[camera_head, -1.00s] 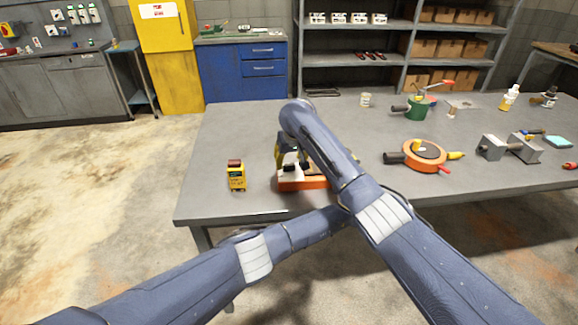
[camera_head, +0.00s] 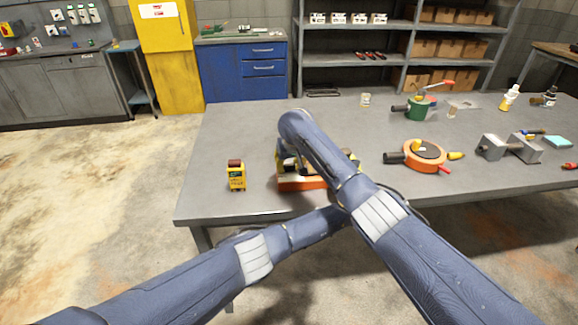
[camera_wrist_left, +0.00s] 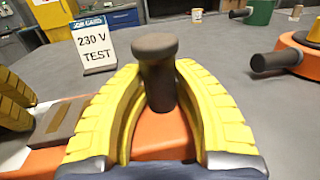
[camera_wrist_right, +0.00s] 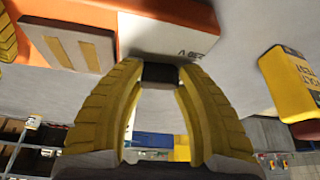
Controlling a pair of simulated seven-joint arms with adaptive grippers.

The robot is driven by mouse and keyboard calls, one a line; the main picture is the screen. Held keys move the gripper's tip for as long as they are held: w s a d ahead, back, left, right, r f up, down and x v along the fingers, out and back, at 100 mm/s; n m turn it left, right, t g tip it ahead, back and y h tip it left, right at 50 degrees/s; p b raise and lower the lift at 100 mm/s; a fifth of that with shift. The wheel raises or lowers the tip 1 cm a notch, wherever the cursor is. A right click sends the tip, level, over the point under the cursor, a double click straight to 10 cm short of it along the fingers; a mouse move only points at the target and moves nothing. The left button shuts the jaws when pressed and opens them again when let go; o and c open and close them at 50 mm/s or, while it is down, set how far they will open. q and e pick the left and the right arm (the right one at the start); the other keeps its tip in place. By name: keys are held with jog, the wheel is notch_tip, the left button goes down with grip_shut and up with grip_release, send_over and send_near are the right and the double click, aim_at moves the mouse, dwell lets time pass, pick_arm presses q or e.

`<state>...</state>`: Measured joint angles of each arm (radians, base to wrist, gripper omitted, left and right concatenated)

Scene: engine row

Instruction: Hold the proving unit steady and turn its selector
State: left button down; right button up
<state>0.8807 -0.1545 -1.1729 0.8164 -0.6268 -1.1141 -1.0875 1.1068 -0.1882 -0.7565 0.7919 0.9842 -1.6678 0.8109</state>
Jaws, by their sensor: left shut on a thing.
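The proving unit (camera_head: 302,184) is an orange block on the near edge of the table, partly hidden by my arms. In the left wrist view, my left gripper (camera_wrist_left: 160,85) is shut around a dark upright post with a round top (camera_wrist_left: 155,46) on the orange body. In the right wrist view, the fingertips of my right gripper (camera_wrist_right: 161,72) are at both sides of a small black block (camera_wrist_right: 160,74), apparently the selector, by the unit's pale face (camera_wrist_right: 150,35). Whether they press on it cannot be told.
A yellow tester with a red top (camera_head: 237,178) stands left of the unit. A white "230 V TEST" card (camera_wrist_left: 94,45) stands behind the unit. An orange round tool (camera_head: 425,158) and a green canister (camera_head: 417,108) are to the right.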

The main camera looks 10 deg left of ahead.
pick_arm(q)
jog(key=shift+d, duration=0.1)
pick_arm(e)
grip_shut()
jog(key=shift+a, duration=0.1)
pick_arm(q)
jog(key=shift+d, duration=0.1)
pick_arm(e)
jog(key=n, duration=0.2)
jog(key=n+y, duration=0.1)
jog(key=n, duration=0.1)
jog(key=shift+s+a+g+y, duration=0.1)
jog(key=shift+g+y, duration=0.2)
jog(key=shift+g, duration=0.1)
pick_arm(q)
jog(key=shift+s, duration=0.1)
pick_arm(e)
jog(key=shift+n, duration=0.4)
pick_arm(q)
jog(key=shift+d, duration=0.1)
pick_arm(e)
jog(key=shift+a+r, duration=0.1)
jog(key=shift+o, duration=2.1)
grip_release()
jog(key=shift+d, duration=0.2)
pick_arm(q)
jog(key=shift+a, duration=0.2)
pick_arm(e)
jog(key=shift+d, duration=0.1)
